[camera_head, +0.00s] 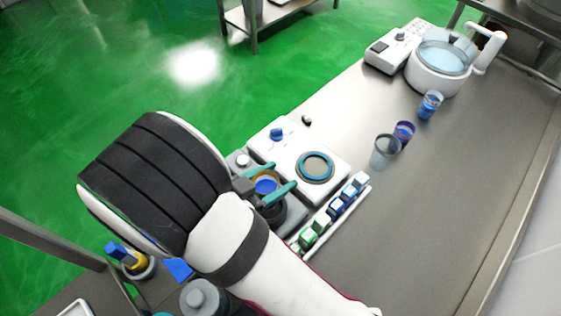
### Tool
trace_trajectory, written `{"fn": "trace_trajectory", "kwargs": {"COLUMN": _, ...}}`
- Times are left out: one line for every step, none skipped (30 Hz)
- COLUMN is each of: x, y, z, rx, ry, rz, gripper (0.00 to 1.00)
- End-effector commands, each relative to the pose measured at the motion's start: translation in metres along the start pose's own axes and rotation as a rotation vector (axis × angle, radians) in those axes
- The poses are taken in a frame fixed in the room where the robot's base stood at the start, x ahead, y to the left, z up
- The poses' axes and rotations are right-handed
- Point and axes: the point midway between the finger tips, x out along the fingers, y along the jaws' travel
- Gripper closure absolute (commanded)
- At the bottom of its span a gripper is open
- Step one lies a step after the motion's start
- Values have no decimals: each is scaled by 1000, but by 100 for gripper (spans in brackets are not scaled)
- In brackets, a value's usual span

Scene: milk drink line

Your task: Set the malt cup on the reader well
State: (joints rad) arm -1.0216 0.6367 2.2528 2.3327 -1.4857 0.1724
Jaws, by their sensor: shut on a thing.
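My gripper (270,182), with teal fingers, is shut on a small cup (266,187) with an amber rim and a blue inside, which I take to be the malt cup. Its lower part is hidden by the fingers and my arm. The reader well (315,167) is a round, teal-ringed recess in a white console, and it looks empty. The held cup is to the left of and nearer than the well, apart from it, over or close to a dark round holder (290,214). I cannot tell whether the cup touches that holder.
A blue knob (277,134) sits on the console's far side. A rack of green and blue-capped small items (330,211) lies in front of it. Clear cups (384,151) stand to the right, with a white water bath (439,64) beyond. The bench's right side is clear.

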Motion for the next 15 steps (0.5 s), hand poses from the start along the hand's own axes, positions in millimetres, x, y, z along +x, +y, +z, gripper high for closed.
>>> {"fn": "trace_trajectory", "kwargs": {"x": 3, "y": 0, "z": 6, "rx": -4, "ry": 1, "rz": 1, "gripper": 100}}
{"fn": "trace_trajectory", "kwargs": {"x": 5, "y": 0, "z": 10, "rx": -4, "ry": 1, "rz": 1, "gripper": 100}}
{"fn": "trace_trajectory", "kwargs": {"x": 7, "y": 1, "z": 16, "rx": -4, "ry": 0, "rz": 2, "gripper": 100}}
{"fn": "trace_trajectory", "kwargs": {"x": 8, "y": 0, "z": 19, "rx": -3, "ry": 0, "rz": 1, "gripper": 100}}
{"fn": "trace_trajectory", "kwargs": {"x": 10, "y": 0, "z": 23, "rx": -2, "ry": 0, "rz": 1, "gripper": 100}}
{"fn": "trace_trajectory", "kwargs": {"x": 12, "y": 0, "z": 27, "rx": -3, "ry": 1, "rz": 0, "gripper": 100}}
{"fn": "trace_trajectory", "kwargs": {"x": 13, "y": 0, "z": 30, "rx": -3, "ry": 1, "rz": 0, "gripper": 100}}
{"fn": "trace_trajectory", "kwargs": {"x": 14, "y": 0, "z": 33, "rx": -2, "ry": 1, "rz": 0, "gripper": 100}}
{"fn": "trace_trajectory", "kwargs": {"x": 15, "y": 0, "z": 36, "rx": -1, "ry": 0, "rz": 0, "gripper": 100}}
{"fn": "trace_trajectory", "kwargs": {"x": 16, "y": 0, "z": 37, "rx": -1, "ry": 0, "rz": 0, "gripper": 100}}
{"fn": "trace_trajectory", "kwargs": {"x": 17, "y": 0, "z": 39, "rx": -1, "ry": 0, "rz": 1, "gripper": 100}}
{"fn": "trace_trajectory", "kwargs": {"x": 17, "y": 0, "z": 40, "rx": -1, "ry": -1, "rz": 0, "gripper": 100}}
{"fn": "trace_trajectory", "kwargs": {"x": 18, "y": 0, "z": 41, "rx": -1, "ry": -1, "rz": 0, "gripper": 100}}
{"fn": "trace_trajectory", "kwargs": {"x": 18, "y": 0, "z": 41, "rx": 0, "ry": -1, "rz": 0, "gripper": 100}}
{"fn": "trace_trajectory", "kwargs": {"x": 18, "y": 0, "z": 42, "rx": 0, "ry": -1, "rz": 0, "gripper": 100}}
